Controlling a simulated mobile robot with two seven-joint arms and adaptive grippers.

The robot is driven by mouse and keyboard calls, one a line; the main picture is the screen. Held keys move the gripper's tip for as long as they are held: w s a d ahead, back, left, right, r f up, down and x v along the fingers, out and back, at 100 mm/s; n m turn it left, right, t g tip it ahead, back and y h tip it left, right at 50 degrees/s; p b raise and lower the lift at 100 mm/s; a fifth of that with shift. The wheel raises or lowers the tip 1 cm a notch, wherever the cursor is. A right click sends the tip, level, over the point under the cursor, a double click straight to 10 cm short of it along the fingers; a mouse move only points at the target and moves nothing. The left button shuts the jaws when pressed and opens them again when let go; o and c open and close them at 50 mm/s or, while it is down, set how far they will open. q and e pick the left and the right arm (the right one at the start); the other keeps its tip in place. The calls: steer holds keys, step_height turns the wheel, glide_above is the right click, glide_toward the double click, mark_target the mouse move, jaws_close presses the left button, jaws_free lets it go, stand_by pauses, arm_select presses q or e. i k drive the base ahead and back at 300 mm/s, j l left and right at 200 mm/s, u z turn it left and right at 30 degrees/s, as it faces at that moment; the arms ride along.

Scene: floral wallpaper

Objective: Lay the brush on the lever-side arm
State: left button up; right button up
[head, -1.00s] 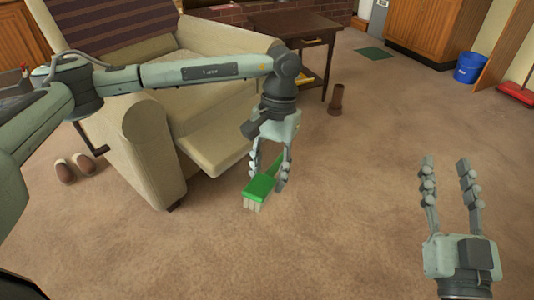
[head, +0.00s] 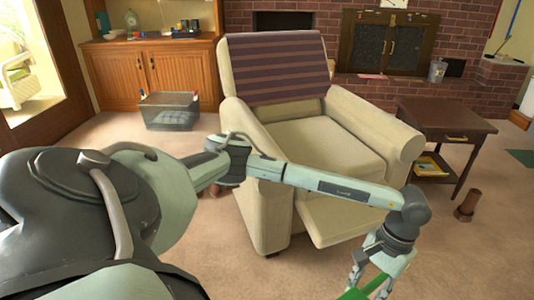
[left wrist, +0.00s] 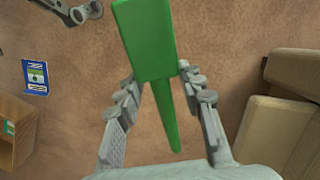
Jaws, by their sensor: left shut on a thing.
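The brush shows green at the bottom edge of the head view (head: 366,291) and, larger, in the left wrist view (left wrist: 146,42). My left gripper (head: 370,280) is shut on it, in front of the armchair's right front side and above the floor. The beige armchair (head: 325,145) stands in the middle of the head view. Its left arm (head: 262,205) is partly behind my left arm, and its right arm (head: 385,122) is clear. I see no lever now. Part of my right gripper (left wrist: 78,12) seems to show at the left wrist view's top left; its opening is unclear.
A dark side table (head: 447,117) stands right of the armchair, with a brown boot-like thing (head: 467,205) on the floor. A striped blanket (head: 275,65) covers the chair back. A blue booklet (left wrist: 35,76) lies low.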

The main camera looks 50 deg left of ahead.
mark_target(251, 132)
steer(key=j+u, duration=0.25)
steer(key=i+j+u, duration=0.1)
steer(key=j+u, duration=0.4)
steer(key=u, duration=0.2)
steer(key=i+j+u, duration=0.15)
steer(key=u, duration=0.2)
steer(key=i+j+u, duration=0.15)
steer(key=u, duration=0.25)
steer(key=i+j+z, duration=0.25)
steer(key=j, duration=0.3)
steer(key=i+j+z, duration=0.2)
steer(key=j+z, duration=0.9)
steer(key=i+l, duration=0.05)
steer(key=l, duration=0.05)
